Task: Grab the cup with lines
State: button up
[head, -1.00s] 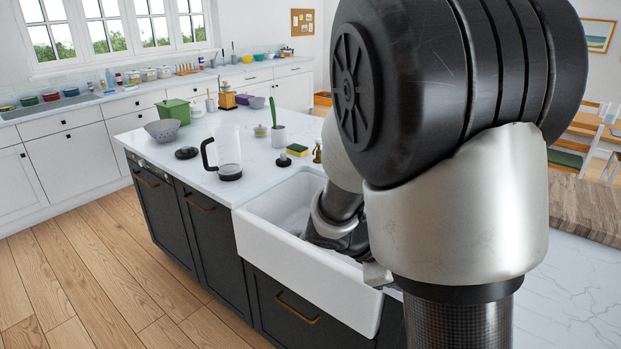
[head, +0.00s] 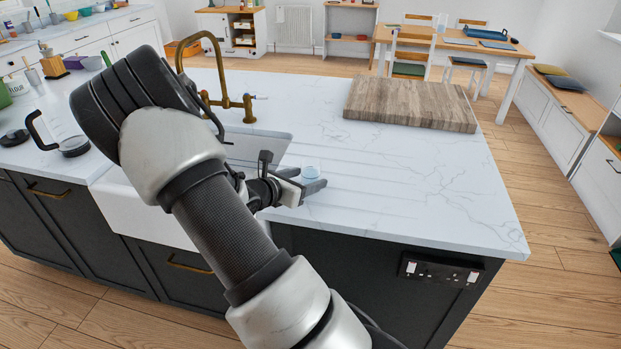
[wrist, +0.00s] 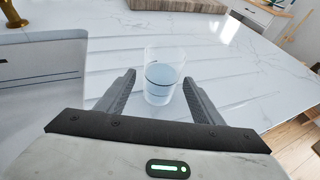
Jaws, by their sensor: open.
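The cup with lines (wrist: 162,76) is a clear glass with thin dark bands around it. It stands upright on the white marble counter, in the middle of the wrist view. My gripper (wrist: 160,90) is open, with one finger on each side of the cup's lower part and a visible gap to each. In the head view the cup (head: 310,172) shows small and pale at my gripper (head: 306,186), partly hidden by the fingers.
The white sink (head: 150,212) lies left of the gripper, with a brass tap (head: 240,104) behind it. A wooden board (head: 410,103) lies at the back right. A glass jug (head: 62,125) stands at the left. The counter (head: 440,195) right of the cup is clear.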

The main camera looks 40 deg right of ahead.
aim_at(318, 174)
jog(key=x, duration=0.6)
jog(key=shift+d, duration=0.25)
jog(key=c, duration=1.3)
jog(key=shift+r, duration=0.15)
